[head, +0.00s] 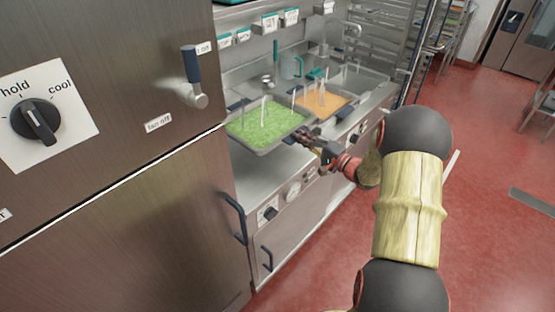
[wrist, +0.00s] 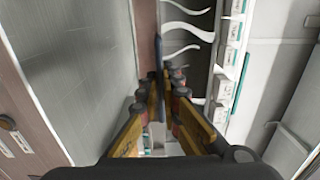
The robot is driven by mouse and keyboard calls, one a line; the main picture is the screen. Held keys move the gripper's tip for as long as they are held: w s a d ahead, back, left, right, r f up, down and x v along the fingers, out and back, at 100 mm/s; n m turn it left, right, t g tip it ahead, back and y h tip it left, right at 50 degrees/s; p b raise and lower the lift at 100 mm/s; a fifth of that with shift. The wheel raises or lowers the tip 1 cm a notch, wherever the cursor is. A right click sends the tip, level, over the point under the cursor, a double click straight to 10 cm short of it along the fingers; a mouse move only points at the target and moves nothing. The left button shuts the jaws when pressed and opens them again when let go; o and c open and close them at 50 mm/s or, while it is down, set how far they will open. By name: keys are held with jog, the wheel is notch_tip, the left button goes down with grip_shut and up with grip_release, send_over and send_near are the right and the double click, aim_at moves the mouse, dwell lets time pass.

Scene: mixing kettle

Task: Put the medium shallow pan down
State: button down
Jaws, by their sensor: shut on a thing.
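A shallow rectangular metal pan (head: 287,141) full of green, pea-like contents is at the near end of the steel counter, with pale steam wisps above it. It looks roughly level; I cannot tell whether its underside touches the counter. My gripper (head: 308,137) is at its right side, shut on the pan there. In the wrist view my gripper (wrist: 165,85) has its fingers closed around a thin dark blue piece (wrist: 158,50), seemingly the pan's handle. The fingers hide the exact contact.
Another pan with orange contents (head: 345,111) sits just beyond on the counter. A tall steel cabinet (head: 110,200) with a knob stands close on the left. A labelled shelf (head: 275,22) runs above the back. Red floor (head: 490,190) is open at right.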

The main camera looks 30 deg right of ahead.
jog(key=b, duration=0.3)
send_over(280, 164)
jog(key=f, duration=0.5)
jog(key=shift+d+f, duration=0.25)
jog(key=shift+f, duration=0.15)
notch_tip(280, 164, down, 4)
jog(key=shift+w+a+r+b, duration=0.1)
jog(key=shift+a+b, duration=0.05)
jog(key=shift+b, duration=0.65)
jog(key=shift+r, duration=0.1)
jog(key=c, duration=2.5)
grip_release()
jog(key=shift+a+f, duration=0.1)
jog(key=shift+f, duration=0.2)
jog(key=shift+o, duration=1)
